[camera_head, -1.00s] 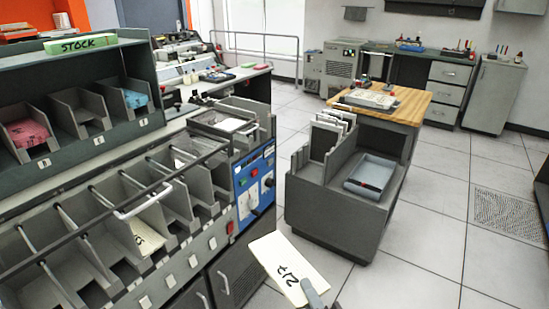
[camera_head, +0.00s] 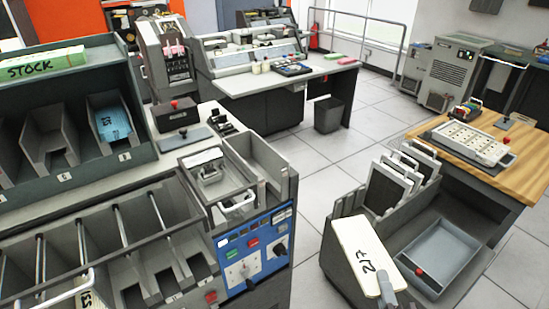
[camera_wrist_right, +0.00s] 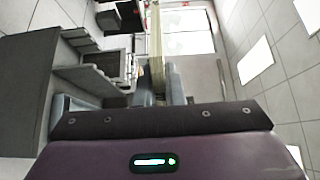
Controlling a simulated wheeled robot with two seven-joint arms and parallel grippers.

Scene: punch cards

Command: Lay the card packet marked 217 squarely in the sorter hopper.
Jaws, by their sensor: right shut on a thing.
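The cream card packet marked 217 (camera_head: 362,258) is held up in front of the grey cart in the head view. My right gripper (camera_head: 386,290) is shut on its lower end, at the bottom of that view. In the right wrist view the packet (camera_wrist_right: 156,45) shows edge-on between the two fingers (camera_wrist_right: 161,88). The sorter (camera_head: 228,238) stands to the left. A raised tray-like bay at its right end, which looks like the hopper (camera_head: 186,160), holds a metal piece with a handle and is well left of the packet. My left gripper is not in view.
The sorter's blue control panel (camera_head: 256,250) faces the aisle. Its row of pockets (camera_head: 150,262) runs left, below the stock rack (camera_head: 75,90). Clear floor lies between sorter and cart.

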